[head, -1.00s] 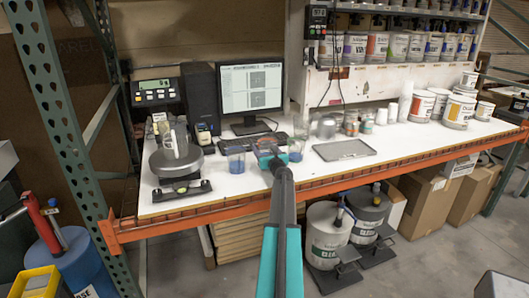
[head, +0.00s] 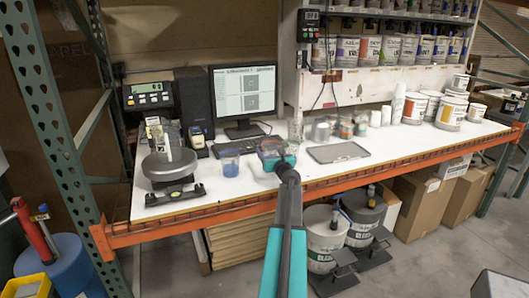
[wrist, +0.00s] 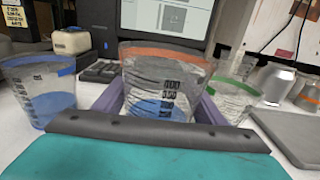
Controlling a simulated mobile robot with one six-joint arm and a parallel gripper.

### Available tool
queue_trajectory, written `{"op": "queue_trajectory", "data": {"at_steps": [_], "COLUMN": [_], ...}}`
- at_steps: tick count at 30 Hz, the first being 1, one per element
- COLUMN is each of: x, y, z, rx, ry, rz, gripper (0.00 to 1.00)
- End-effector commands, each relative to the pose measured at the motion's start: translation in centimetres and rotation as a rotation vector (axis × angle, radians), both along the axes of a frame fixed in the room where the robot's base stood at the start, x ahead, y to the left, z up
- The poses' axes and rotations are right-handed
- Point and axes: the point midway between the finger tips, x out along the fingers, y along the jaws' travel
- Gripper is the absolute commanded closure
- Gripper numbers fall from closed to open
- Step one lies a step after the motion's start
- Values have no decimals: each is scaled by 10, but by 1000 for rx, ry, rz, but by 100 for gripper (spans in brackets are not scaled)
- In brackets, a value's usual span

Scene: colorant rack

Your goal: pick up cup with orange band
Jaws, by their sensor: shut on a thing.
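The clear cup with an orange band (wrist: 165,88) is in the middle of the wrist view, upright, with blue liquid low in it. My gripper (wrist: 160,104) is shut on it, with one purple-grey finger at each side. The cup's base is hidden behind my gripper's teal body, so I cannot tell how far it is from the table. In the head view my gripper (head: 276,153) is over the front part of the white table and mostly covers the cup.
A cup with a blue band (wrist: 42,90) stands to the left and a cup with a green band (wrist: 229,98) to the right. A grey tray (head: 338,152) lies further right. The monitor (head: 243,92) and keyboard (head: 240,146) are behind. Bare white tabletop lies in front.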

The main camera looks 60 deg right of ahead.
Motion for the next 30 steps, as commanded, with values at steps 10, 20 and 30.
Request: {"op": "queue_trajectory", "data": {"at_steps": [10,20,30], "x": [-32,-60,-81], "y": [9,16,20], "z": [2,5,8], "rx": [0,1,-1], "ry": [0,-1,1], "rz": [0,1,1], "gripper": [60,60,60]}}
